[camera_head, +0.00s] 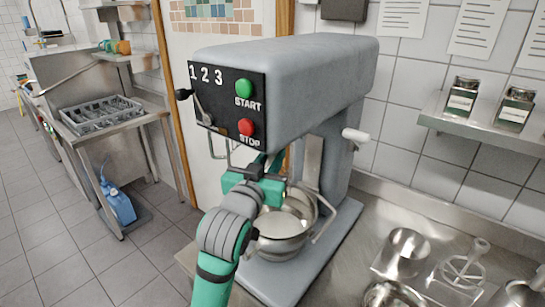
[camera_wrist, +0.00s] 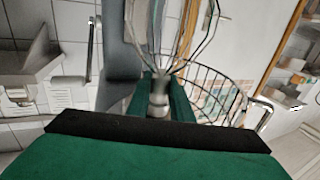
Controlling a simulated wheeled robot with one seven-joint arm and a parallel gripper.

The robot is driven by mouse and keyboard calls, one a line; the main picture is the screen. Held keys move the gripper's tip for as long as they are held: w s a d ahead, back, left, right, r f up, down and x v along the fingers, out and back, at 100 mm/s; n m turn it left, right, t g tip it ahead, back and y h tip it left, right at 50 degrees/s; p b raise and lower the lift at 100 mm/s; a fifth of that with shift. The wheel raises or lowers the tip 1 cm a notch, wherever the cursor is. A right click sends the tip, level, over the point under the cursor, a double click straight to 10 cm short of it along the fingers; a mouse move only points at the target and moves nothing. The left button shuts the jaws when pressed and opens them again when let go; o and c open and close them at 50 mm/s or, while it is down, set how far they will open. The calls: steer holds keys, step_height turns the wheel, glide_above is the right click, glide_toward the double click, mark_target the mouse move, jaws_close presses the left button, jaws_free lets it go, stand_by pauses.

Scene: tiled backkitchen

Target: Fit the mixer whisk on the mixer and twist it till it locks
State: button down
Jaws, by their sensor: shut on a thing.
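The grey mixer (camera_head: 300,75) stands on the steel counter with its bowl (camera_head: 283,245) below its head. My green gripper (camera_head: 262,180) is under the front of the mixer head, above the bowl. In the wrist view, my gripper (camera_wrist: 158,92) is shut on the metal hub of the wire whisk (camera_wrist: 172,35). The whisk's wires run up out of the top of that picture. In the head view, the whisk is largely hidden by my gripper and the bowl. The mixer's socket is hidden, so I cannot tell whether the whisk touches it.
A wire guard (camera_wrist: 222,95) curves close beside my gripper. A flat beater (camera_head: 465,268) and metal containers (camera_head: 404,250) lie on the counter at right. A wall shelf (camera_head: 485,128) holds jars.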

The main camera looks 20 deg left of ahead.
steer(key=shift+a+m+h, duration=0.1)
steer(key=shift+m+h, duration=0.2)
steer(key=shift+h, duration=0.2)
steer(key=shift+m+h, duration=0.5)
steer(key=shift+h, duration=0.3)
steer(key=shift+s, duration=0.1)
